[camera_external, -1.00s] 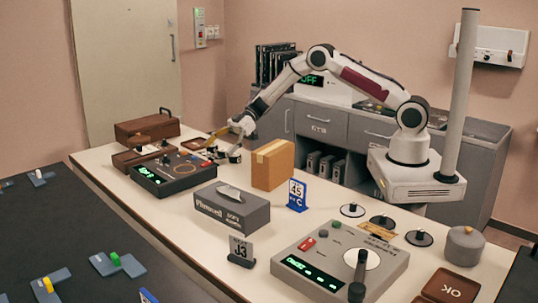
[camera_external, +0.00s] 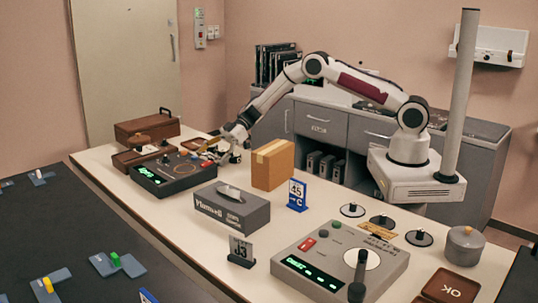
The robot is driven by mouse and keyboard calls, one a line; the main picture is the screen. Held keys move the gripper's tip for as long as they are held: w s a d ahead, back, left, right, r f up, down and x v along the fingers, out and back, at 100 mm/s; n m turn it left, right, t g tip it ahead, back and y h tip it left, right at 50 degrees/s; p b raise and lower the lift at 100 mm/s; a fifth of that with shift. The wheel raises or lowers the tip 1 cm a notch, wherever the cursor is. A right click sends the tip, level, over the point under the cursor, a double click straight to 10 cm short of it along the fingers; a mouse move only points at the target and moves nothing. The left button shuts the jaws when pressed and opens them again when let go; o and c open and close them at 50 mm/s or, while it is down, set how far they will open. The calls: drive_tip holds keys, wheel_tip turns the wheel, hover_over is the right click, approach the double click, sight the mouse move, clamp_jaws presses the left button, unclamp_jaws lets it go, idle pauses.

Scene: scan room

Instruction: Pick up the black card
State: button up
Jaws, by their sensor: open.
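A small black card (camera_external: 241,251) with pale figures that look like 33 stands upright near the front edge of the white table (camera_external: 300,235). It is between the grey tissue box and the large grey control box. My gripper (camera_external: 219,154) is at the far left part of the table, low over its surface, beside the dark device with a green display. It is well apart from the black card. Its jaws are open. They are small in the picture, and I see nothing held between them.
A grey control box (camera_external: 341,265) with a lever is at the right. Brown cases (camera_external: 147,127) stand at the far left.

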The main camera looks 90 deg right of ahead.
sight(210, 155)
idle(0.4)
drive_tip(key=c, duration=1.3)
drive_tip(key=shift+o, duration=0.2)
drive_tip(key=shift+r, duration=0.15)
drive_tip(key=shift+r, duration=4.9)
